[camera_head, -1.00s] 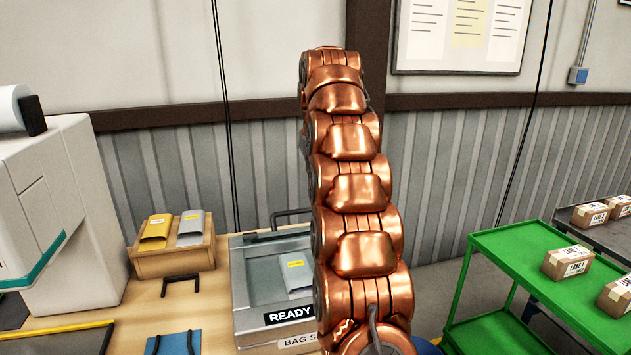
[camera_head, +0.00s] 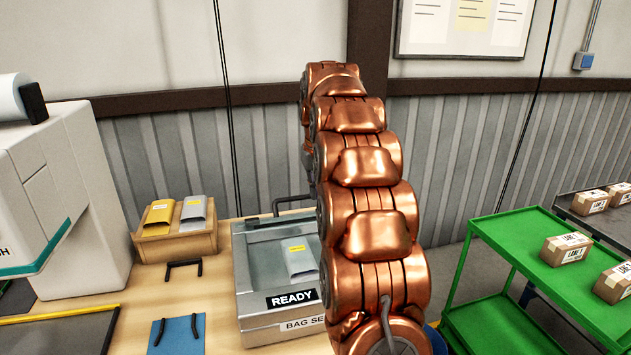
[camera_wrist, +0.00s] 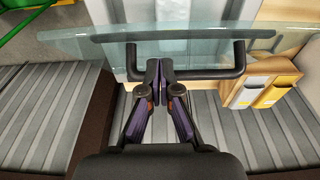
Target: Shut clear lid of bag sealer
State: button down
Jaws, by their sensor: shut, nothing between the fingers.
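The bag sealer (camera_head: 262,322) is a grey box on the wooden bench, with a READY label and a grey packet (camera_head: 300,262) with a yellow label showing in its top. A dark handle (camera_head: 292,202) stands up behind it. In the wrist view the clear lid (camera_wrist: 215,42) is a glassy pane seen nearly edge-on, raised, with its black bar handle (camera_wrist: 215,74). My gripper (camera_wrist: 160,65) is shut and empty, its fingertips overlapping the handle bar near one end. I cannot tell if they touch it. My arm hides the gripper in the head view.
A wooden holder (camera_head: 176,245) with yellow and grey packets stands left of the sealer, and a white machine (camera_head: 75,200) further left. A blue pad (camera_head: 176,335) lies in front. A green cart (camera_head: 550,270) with cartons stands to the right. The ribbed wall is close behind.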

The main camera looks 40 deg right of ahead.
jog(key=shift+s+a+f+p, duration=0.25)
jog(key=shift+s+f, duration=0.1)
jog(key=shift+f, duration=0.2)
jog(key=shift+s+a+f+p, duration=0.1)
jog(key=shift+s+f+p, duration=0.2)
jog(key=shift+f, duration=0.2)
jog(key=shift+s+f+b, duration=0.15)
jog(key=shift+f+b, duration=0.05)
jog(key=shift+b, duration=0.1)
